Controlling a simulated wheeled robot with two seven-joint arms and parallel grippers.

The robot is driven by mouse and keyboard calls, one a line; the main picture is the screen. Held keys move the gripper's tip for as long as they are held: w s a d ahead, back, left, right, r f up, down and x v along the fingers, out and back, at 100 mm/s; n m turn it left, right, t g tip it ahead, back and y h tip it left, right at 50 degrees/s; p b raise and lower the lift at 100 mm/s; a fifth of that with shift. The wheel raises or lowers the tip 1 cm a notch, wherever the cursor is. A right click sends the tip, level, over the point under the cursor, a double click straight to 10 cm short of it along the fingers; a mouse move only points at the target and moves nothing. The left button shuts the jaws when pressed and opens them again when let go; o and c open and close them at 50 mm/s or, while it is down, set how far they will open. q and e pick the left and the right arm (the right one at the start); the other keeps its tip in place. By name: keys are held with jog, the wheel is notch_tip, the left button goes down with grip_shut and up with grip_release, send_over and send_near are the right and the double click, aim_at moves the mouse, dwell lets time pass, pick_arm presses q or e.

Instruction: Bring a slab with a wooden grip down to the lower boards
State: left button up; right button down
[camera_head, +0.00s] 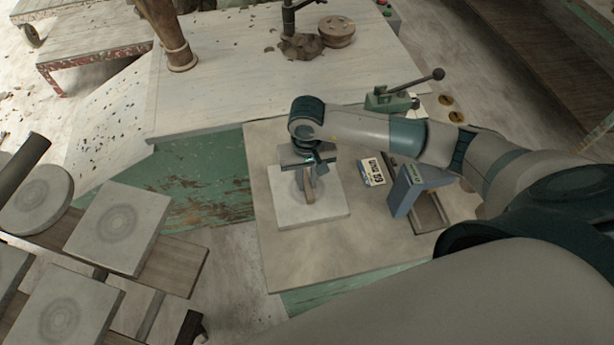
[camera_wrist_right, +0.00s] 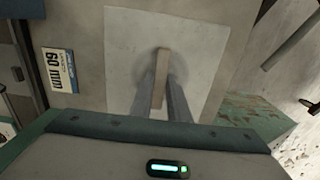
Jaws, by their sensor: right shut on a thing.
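A square pale slab (camera_head: 290,208) with an upright wooden grip (camera_head: 309,186) at its middle lies on the beige work board, or just above it; I cannot tell which. My right gripper (camera_head: 310,172) is above the slab, shut on the wooden grip. In the right wrist view the grip (camera_wrist_right: 160,78) stands between the two fingers, with the slab (camera_wrist_right: 122,50) behind it. The lower boards (camera_head: 180,265) are at the lower left, with several square slabs (camera_head: 117,228) and a round one (camera_head: 35,200) on them. My left gripper is not in view.
A brown vase (camera_head: 178,50) stands on the pale table. The green table side (camera_head: 205,180) drops toward the lower boards.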

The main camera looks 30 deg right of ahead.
aim_at(307, 183)
jog(key=shift+f, duration=0.1)
dwell(0.3)
jog(key=c, duration=1.7)
grip_release()
jog(key=shift+r+b, duration=2.6)
jog(key=shift+r, duration=3.5)
jog(key=shift+o, duration=0.6)
